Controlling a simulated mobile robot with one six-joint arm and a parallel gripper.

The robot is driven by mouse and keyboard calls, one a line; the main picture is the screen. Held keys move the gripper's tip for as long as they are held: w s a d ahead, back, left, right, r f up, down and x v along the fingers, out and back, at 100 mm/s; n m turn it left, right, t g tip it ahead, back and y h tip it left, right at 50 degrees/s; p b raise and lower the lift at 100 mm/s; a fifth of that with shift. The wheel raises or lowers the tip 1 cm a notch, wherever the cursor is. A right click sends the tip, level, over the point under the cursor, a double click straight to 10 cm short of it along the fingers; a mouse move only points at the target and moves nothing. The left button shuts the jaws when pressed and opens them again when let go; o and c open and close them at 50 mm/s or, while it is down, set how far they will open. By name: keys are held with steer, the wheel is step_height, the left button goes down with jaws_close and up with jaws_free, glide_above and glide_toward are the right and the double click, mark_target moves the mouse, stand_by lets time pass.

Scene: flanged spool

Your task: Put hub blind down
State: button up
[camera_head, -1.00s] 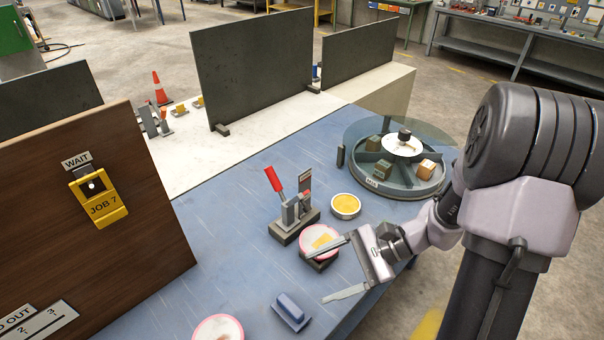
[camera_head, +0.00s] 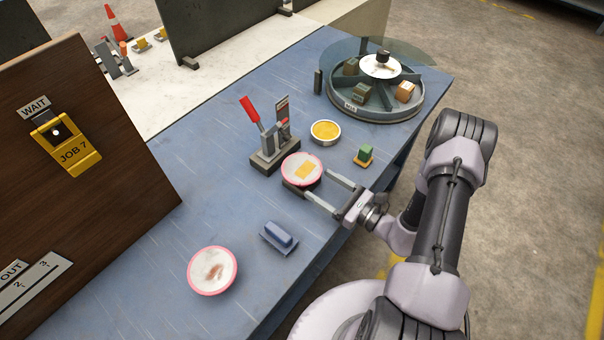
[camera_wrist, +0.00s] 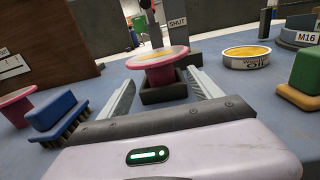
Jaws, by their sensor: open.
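A pink-rimmed flanged spool (camera_head: 302,168) with a yellow patch on its pale top stands upright on a dark block beside the clamp. In the wrist view the spool (camera_wrist: 158,60) rises from the block (camera_wrist: 163,92). My gripper (camera_head: 319,182) is open, its fingers pointing at the spool from the right. In the wrist view the fingers (camera_wrist: 162,78) lie either side of the block, apart from the spool's flange. A second pink-rimmed spool (camera_head: 212,271), with a brownish mark on top, stands at the table's front. Which part is the hub blind, I cannot tell.
A red-handled clamp (camera_head: 270,140) stands just behind the spool. A yellow-topped tin (camera_head: 326,132), a green-and-yellow piece (camera_head: 364,156) and a round carousel (camera_head: 376,103) lie beyond. A blue brush (camera_head: 279,238) is in front. A brown board (camera_head: 100,150) stands left; blue tabletop between is clear.

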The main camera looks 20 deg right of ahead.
mark_target(308, 177)
steer(key=b+x, duration=0.1)
steer(key=x, duration=0.4)
steer(key=shift+w+a, duration=0.2)
jaws_close()
